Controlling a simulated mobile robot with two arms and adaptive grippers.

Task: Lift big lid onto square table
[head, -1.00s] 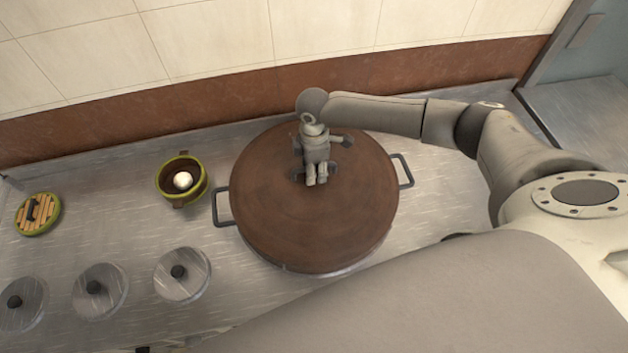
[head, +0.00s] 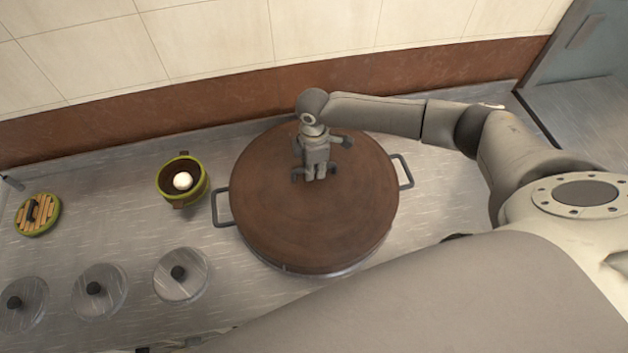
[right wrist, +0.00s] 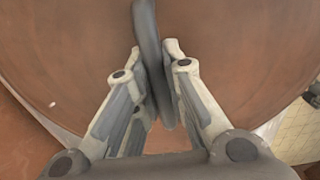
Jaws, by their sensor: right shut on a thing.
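The big lid (head: 305,220) is a wide round brown disc on a large pot with a grey loop handle at each side. The pot stands on the metal counter. My right gripper (head: 316,176) is over the lid's middle, pointing down. In the right wrist view, my right gripper (right wrist: 158,95) is shut on the lid's dark curved handle (right wrist: 149,50), with a finger on each side. The brown lid surface (right wrist: 70,50) fills most of that view. The square table cannot be made out in these frames. My left gripper is not in view.
A small green-rimmed pot (head: 182,200) with a white round thing inside stands left of the big pot. A slatted wooden lid (head: 38,214) lies at far left. Several round metal lids (head: 182,290) with black knobs lie at front left. A tiled wall (head: 200,45) runs behind.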

